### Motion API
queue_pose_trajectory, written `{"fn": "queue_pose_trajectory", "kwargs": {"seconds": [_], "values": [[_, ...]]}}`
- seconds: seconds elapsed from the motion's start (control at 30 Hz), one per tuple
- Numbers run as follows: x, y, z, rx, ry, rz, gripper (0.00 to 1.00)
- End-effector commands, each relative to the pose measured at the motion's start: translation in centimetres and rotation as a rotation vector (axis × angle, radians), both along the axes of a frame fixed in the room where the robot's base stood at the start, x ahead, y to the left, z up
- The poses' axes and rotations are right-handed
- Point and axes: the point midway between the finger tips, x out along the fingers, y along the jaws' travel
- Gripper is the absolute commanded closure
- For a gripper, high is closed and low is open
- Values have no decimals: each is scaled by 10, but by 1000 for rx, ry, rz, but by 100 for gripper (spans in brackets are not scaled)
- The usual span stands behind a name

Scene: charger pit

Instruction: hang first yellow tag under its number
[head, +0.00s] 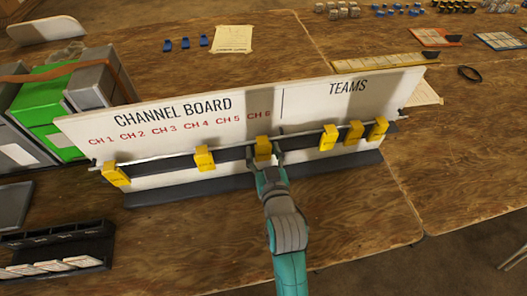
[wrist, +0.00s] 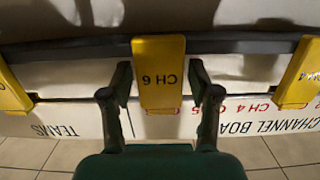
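The white channel board (head: 185,100) stands on the table, with CH 1 to CH 6 printed at left and TEAMS at right. Several yellow tags hang on its rail (head: 235,147). One tag (head: 116,175) hangs below CH 1, one (head: 204,157) near CH 4 and CH 5, and a group (head: 354,133) under TEAMS. A tag marked CH 6 (wrist: 158,80) hangs below the CH 6 label (head: 263,149). My gripper (wrist: 160,75) has one finger on each side of this tag, with small gaps visible. The tag appears upside down in the wrist view.
Green and grey cases (head: 50,105) stand at the board's left end. A black tray (head: 55,250) with cards sits at front left. Blue clips (head: 186,43) and a paper note (head: 233,39) lie behind the board. The table right of my arm is clear.

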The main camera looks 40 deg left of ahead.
Motion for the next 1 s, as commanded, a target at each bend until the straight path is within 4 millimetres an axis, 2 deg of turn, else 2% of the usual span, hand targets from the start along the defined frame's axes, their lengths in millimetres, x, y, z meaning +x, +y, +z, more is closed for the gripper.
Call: {"fn": "queue_pose_trajectory", "kwargs": {"seconds": [0.3,0.47,1.0], "values": [[0,0,0,0,0,0,27],[-6,-8,1,-1,1,0,27],[-66,-77,11,-1,2,0,27]]}}
